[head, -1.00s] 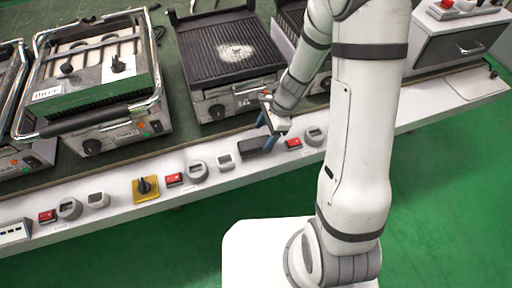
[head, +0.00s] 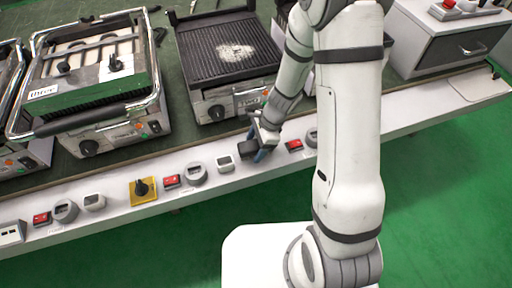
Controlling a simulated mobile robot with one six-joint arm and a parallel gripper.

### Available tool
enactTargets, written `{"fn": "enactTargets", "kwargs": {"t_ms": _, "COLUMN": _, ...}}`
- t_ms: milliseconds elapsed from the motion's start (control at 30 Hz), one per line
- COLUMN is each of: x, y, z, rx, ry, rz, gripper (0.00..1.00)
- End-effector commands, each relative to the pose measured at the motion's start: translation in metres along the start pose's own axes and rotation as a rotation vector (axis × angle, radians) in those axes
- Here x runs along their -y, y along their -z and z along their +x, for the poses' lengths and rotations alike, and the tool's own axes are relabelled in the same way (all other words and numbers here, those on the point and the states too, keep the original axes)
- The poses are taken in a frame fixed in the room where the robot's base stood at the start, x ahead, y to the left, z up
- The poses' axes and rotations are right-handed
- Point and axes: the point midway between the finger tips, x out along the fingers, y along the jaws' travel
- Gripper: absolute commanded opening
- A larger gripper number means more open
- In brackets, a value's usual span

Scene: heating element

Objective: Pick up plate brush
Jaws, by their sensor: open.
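A dark block-shaped object (head: 246,153), which looks like the plate brush, lies on the white front ledge of the bench below the middle grill. My gripper (head: 262,154) is at its right end, with the blue fingers reaching down around or beside it; I cannot tell which. The gripper hides the right part of the block. The fingers are open.
A ribbed grill (head: 228,50) with a pale patch stands behind the gripper. A closed-frame press grill (head: 95,90) stands left. The green floor in front is clear.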

Motion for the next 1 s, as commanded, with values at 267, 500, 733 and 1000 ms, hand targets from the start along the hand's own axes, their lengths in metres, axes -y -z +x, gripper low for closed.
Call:
{"fn": "enactTargets", "kwargs": {"t_ms": 267, "x": 0.0000, "y": 0.0016, "z": 0.0031, "rx": 0.000, "ry": 0.000, "rz": 0.001, "gripper": 0.69}}
{"fn": "enactTargets", "kwargs": {"t_ms": 500, "x": 0.0000, "y": 0.0017, "z": 0.0027, "rx": 0.000, "ry": 0.000, "rz": 0.001, "gripper": 0.66}}
{"fn": "enactTargets", "kwargs": {"t_ms": 733, "x": 0.0001, "y": 0.0018, "z": 0.0027, "rx": 0.000, "ry": 0.001, "rz": 0.001, "gripper": 0.47}}
{"fn": "enactTargets", "kwargs": {"t_ms": 1000, "x": 0.0001, "y": 0.0020, "z": 0.0026, "rx": 0.000, "ry": 0.001, "rz": 0.001, "gripper": 0.25}}
